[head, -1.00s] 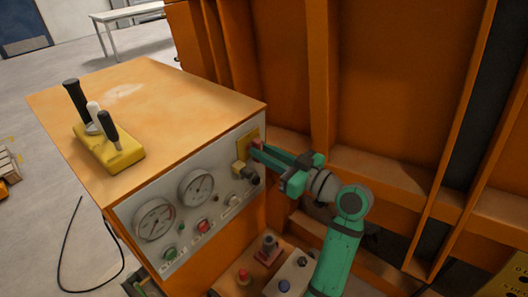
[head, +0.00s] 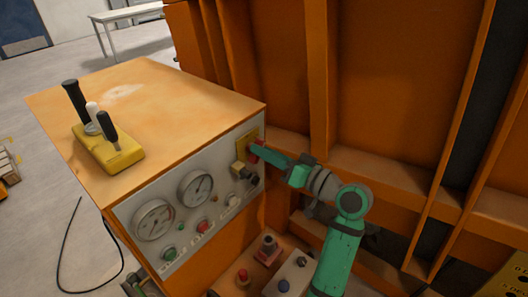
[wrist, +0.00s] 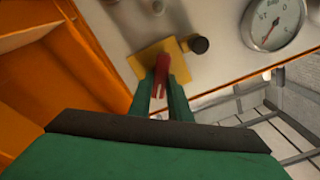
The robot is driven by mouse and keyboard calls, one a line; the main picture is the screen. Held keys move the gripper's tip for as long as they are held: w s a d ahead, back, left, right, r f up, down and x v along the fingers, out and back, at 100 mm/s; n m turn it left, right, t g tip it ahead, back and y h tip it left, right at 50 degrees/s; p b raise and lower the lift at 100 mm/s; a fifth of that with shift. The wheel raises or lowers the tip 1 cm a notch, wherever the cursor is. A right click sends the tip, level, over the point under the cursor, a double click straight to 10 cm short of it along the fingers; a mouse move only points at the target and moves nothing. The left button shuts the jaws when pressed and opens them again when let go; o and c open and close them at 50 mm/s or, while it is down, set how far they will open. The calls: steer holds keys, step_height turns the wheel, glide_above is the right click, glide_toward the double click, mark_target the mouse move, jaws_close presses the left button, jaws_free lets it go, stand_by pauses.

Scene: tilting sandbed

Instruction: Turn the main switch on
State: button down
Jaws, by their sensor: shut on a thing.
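The main switch is a red handle (wrist: 161,72) on a yellow plate (wrist: 144,59) on the grey control panel. In the head view the red handle (head: 255,151) shows at the panel's right end, in front of the yellow plate (head: 246,144). My gripper (wrist: 163,88) is shut on the red handle, one green finger on each side of it. In the head view my gripper (head: 262,152) reaches the handle from the right. The handle's far end is partly hidden by the fingers in the head view.
Gauges (head: 153,220) and several buttons (head: 203,227) fill the panel's left part. A black knob (wrist: 199,45) sits close beside the yellow plate. A yellow lever block (head: 112,152) stands on the orange cabinet top. A ribbed orange wall (head: 385,80) stands close behind my arm.

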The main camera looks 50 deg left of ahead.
steer(key=m, duration=1.1)
steer(key=shift+w+f, duration=0.1)
steer(key=shift+f, duration=0.2)
stand_by(0.4)
steer(key=c, duration=1.6)
jaws_free()
steer(key=shift+c, duration=0.2)
steer(key=w+d, duration=0.1)
steer(key=d, duration=0.9)
steer(key=shift+d, duration=0.3)
steer(key=shift+w+f+m, duration=0.15)
steer(key=shift+m, duration=0.15)
